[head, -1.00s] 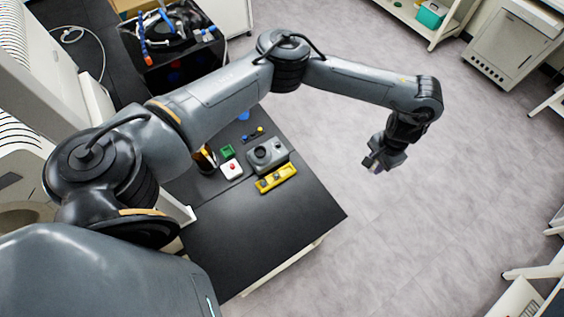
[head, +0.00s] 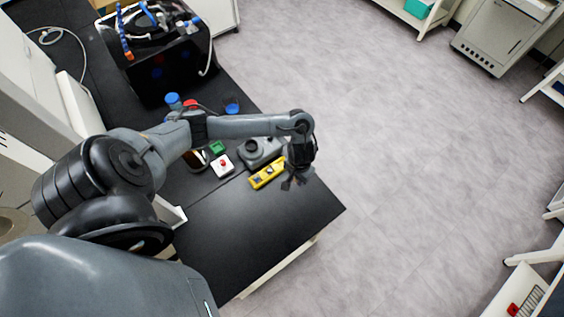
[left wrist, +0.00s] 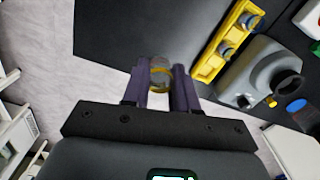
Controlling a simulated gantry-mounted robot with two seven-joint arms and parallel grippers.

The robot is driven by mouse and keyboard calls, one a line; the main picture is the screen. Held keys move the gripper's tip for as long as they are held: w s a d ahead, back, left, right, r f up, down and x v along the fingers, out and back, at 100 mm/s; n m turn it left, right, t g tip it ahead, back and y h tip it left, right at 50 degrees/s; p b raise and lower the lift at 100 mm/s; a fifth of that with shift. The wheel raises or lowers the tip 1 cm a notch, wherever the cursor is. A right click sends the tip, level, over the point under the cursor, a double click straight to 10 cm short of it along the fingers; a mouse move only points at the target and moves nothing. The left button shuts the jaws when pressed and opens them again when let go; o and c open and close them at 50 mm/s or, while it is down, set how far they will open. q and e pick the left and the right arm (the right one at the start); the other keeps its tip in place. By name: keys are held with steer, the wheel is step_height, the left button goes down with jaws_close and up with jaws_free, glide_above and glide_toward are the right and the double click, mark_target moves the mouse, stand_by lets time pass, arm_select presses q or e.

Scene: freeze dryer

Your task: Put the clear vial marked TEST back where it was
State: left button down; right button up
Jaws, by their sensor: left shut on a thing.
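My left gripper (head: 293,182) hangs over the right edge of the black table, just right of the yellow rack (head: 267,173). In the left wrist view, my left gripper (left wrist: 162,82) is shut on a clear vial (left wrist: 161,73) with a yellowish band, held between the two purple fingers. Its marking cannot be read. The yellow rack (left wrist: 222,48) lies to the right of the held vial, apart from it, with vials in it. In the head view the vial is too small to make out. My right gripper is not in view.
A grey device (head: 258,150) with a round top stands behind the rack. A white box with a red button (head: 222,167) and a green box (head: 217,147) stand left of it. The front of the black table (head: 245,235) is clear. A black freeze dryer (head: 160,70) stands at the back.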

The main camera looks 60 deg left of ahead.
mark_target(270, 170)
arm_select(q)
steer(key=shift+n, duration=0.3)
steer(key=a+f+b, duration=0.2)
steer(key=a, duration=0.2)
steer(key=w+a+f+b, duration=0.1)
steer(key=a+f+b, duration=0.1)
steer(key=a, duration=0.3)
steer(key=a+f+b, duration=0.2)
steer(key=a+f, duration=0.2)
steer(key=a, duration=0.1)
steer(key=shift+w, duration=0.2)
steer(key=shift+f+b, duration=0.55)
steer(key=shift+f, duration=1.4)
steer(key=shift+a+f, duration=0.1)
steer(key=shift+f, duration=0.1)
steer(key=c, duration=0.9)
jaws_free()
